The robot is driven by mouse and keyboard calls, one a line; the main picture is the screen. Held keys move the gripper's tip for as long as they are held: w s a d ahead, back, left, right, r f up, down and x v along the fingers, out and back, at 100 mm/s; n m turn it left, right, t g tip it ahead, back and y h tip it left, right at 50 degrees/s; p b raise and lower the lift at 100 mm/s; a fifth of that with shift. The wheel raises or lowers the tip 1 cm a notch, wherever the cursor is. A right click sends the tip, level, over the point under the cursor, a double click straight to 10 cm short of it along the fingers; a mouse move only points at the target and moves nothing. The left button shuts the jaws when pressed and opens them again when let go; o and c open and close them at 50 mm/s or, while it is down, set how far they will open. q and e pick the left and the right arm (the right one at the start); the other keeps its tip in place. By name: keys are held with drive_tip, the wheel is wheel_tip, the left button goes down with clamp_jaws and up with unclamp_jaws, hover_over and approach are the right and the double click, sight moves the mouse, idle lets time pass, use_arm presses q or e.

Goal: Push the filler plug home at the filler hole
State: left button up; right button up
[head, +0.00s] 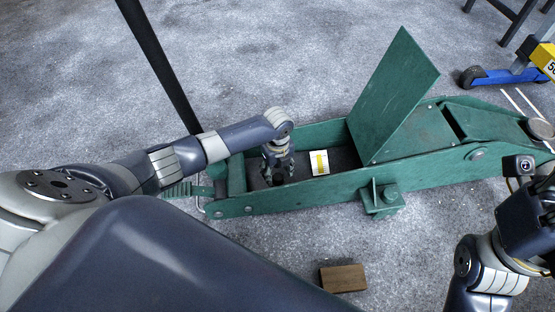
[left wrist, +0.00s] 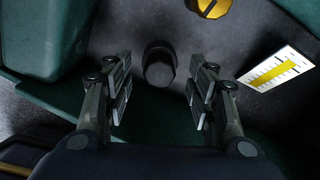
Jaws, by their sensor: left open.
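The green trolley jack (head: 330,190) lies across the floor, with its cover plate (head: 395,95) tilted up. My left gripper (head: 278,176) points down into the open bay at the jack's left end. In the left wrist view, its two fingers (left wrist: 159,92) are open, one to each side of a black round plug (left wrist: 159,63), which I take for the filler plug. The fingers look apart from it. The plug stands on a dark surface; the hole beneath is hidden, and I cannot tell how deep it sits. My right gripper (head: 530,215) is partly cut off at the right edge.
A white label with a yellow bar (head: 319,163) lies in the bay, and a yellow slotted screw (left wrist: 209,7) is near the plug. The bay's green walls stand close around the left gripper. A brown block (head: 343,278) lies on the floor in front. A black handle (head: 160,65) rises behind.

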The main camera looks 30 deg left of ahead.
sight(278, 176)
use_arm(q)
wheel_tip(278, 176, up, 9)
drive_tip(key=shift+r, duration=0.15)
idle(0.4)
drive_tip(key=shift+d, duration=0.1)
